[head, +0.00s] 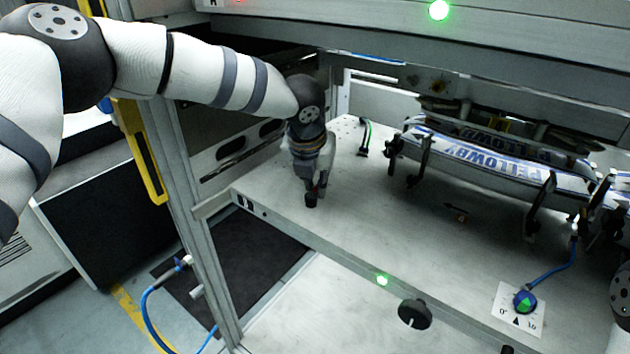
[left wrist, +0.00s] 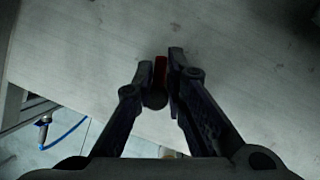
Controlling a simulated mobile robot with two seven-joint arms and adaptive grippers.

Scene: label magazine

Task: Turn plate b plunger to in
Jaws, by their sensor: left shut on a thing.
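My left gripper (head: 312,196) reaches down at the left front corner of the pale deck (head: 355,215). It is shut on a small dark knob with a red part, which looks like a plunger (left wrist: 160,72). In the left wrist view the two fingers (left wrist: 158,68) stand on either side of the red part, with a dark round end just below. The fingers hide much of it, and I cannot tell whether it is in or out. No plate letter is readable beside it. My right gripper is not in view.
The label magazine (head: 500,158) with blue and white labels and black clamps fills the deck's right rear. A blue-green dial (head: 525,300) and a black round knob (head: 415,314) are at the front. A frame post (head: 190,210) stands left. The deck's middle is mostly clear.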

